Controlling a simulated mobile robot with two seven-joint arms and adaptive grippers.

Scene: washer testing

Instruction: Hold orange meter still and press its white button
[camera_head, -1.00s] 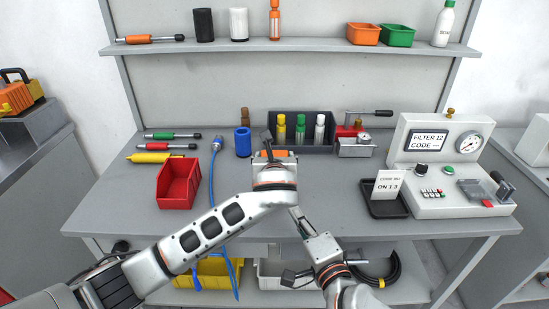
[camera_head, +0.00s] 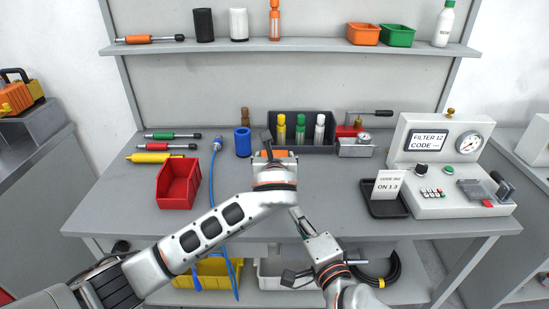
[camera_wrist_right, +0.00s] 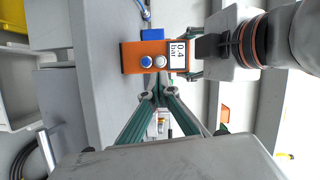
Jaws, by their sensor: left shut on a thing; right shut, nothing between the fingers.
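The orange meter (camera_wrist_right: 131,58) shows in the right wrist view with a display reading 0.4 bar, a blue button (camera_wrist_right: 146,61) and a white button (camera_wrist_right: 160,61). In the head view it is mostly hidden behind my left arm. My left gripper (camera_wrist_right: 192,56) is shut on the meter at its display end. My right gripper (camera_wrist_right: 160,94) is shut and empty. Its fingertips appear just below the white button in the right wrist view; whether they touch the meter cannot be told. In the head view my right gripper (camera_head: 294,212) is below and right of the left one.
The bench (camera_head: 330,190) is clear around both grippers. A red bin (camera_head: 179,182) and a blue hose (camera_head: 213,165) lie left. A dark rack (camera_head: 289,147) of bottles stands behind. A black tray with a card (camera_head: 388,185) and a test station (camera_head: 432,170) stand right.

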